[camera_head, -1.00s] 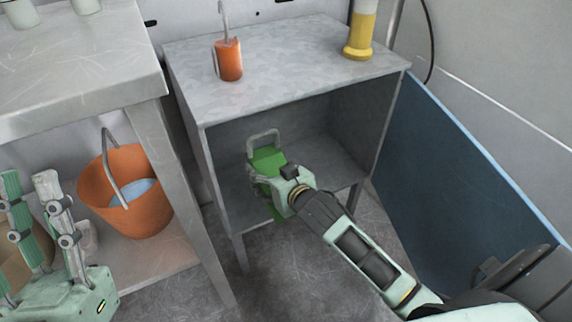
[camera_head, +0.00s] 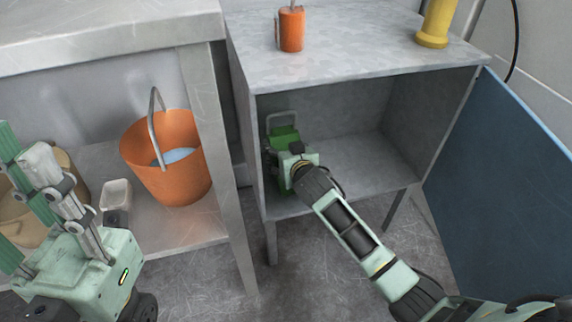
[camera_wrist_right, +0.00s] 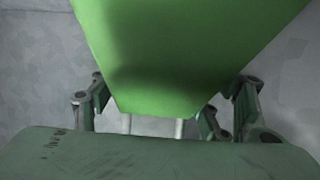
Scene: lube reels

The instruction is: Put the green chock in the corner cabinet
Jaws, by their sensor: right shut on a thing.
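The green chock (camera_head: 284,137) with its grey loop handle is inside the open-fronted corner cabinet (camera_head: 345,72), near its left wall. My right gripper (camera_head: 291,160) reaches in through the front and is shut on the chock. The gripper partly hides the chock in the head view. In the right wrist view the chock's green body (camera_wrist_right: 190,55) fills the upper middle between the fingers. I cannot tell whether the chock touches the cabinet floor (camera_head: 375,155). My left gripper (camera_head: 28,158) is at the far left with its fingers apart and empty.
A blue panel (camera_head: 500,185) stands right of the cabinet opening. An orange can (camera_head: 291,30) and a yellow cylinder (camera_head: 436,22) stand on the cabinet top. An orange bucket (camera_head: 165,165) sits on the bench's lower shelf. The right part of the cabinet floor is clear.

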